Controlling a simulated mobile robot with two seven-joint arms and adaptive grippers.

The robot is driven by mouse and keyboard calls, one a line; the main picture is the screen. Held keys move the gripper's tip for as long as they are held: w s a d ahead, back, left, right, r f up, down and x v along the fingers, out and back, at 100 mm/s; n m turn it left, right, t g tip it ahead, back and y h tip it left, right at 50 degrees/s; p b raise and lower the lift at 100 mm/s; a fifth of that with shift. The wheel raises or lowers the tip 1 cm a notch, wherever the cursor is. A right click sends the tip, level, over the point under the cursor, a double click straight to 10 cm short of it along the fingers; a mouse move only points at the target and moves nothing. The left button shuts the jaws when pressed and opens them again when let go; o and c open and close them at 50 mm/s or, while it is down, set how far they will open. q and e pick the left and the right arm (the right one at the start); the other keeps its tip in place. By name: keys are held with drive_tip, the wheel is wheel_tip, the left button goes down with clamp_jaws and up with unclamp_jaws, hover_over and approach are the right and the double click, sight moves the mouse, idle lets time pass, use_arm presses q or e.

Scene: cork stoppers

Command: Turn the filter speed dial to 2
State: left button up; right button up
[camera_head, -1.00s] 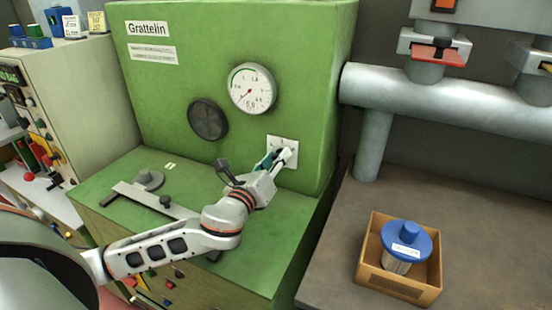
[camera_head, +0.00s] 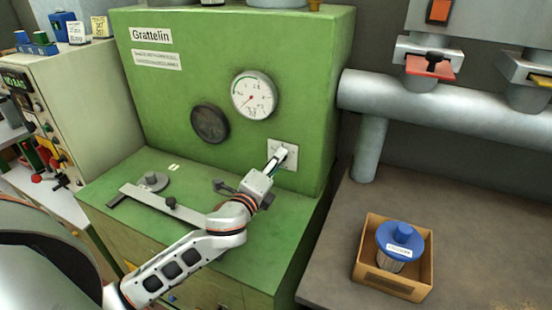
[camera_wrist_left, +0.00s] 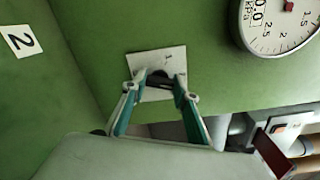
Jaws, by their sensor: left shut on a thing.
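A white square dial plate (camera_head: 290,153) is on the right side of the green machine's upright face. It also shows in the left wrist view (camera_wrist_left: 143,62), with a dark knob (camera_wrist_left: 158,79) at its middle and a mark above the knob too small to read surely. My left gripper (camera_head: 279,154) reaches the plate, its fingers closed on the sides of the dial knob. In the left wrist view my gripper's teal-sided fingers (camera_wrist_left: 157,90) stand either side of the knob. The knob's pointer and setting are hidden or too small to tell. My right gripper is not in view.
A round gauge (camera_head: 254,96) and a dark round vent (camera_head: 209,123) are on the machine face. A flat metal bar (camera_head: 150,201) lies on the green ledge. A box (camera_head: 366,262) with a blue-capped filter (camera_head: 403,240) stands on the right bench, below a grey pipe (camera_head: 440,96).

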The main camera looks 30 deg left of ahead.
use_arm(q)
drive_tip(key=n+p, duration=0.1)
drive_tip(key=n, duration=0.2)
drive_tip(key=shift+f+n, duration=0.1)
drive_tip(key=shift+n, duration=0.3)
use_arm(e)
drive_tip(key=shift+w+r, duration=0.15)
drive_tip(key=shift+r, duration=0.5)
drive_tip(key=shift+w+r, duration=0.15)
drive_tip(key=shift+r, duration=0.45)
use_arm(q)
drive_tip(key=shift+p, duration=0.3)
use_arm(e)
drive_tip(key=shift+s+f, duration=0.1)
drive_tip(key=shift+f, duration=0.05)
use_arm(q)
drive_tip(key=o, duration=1.1)
drive_tip(key=shift+s, duration=0.1)
drive_tip(key=s, duration=1.2)
drive_tip(key=shift+d, duration=0.35)
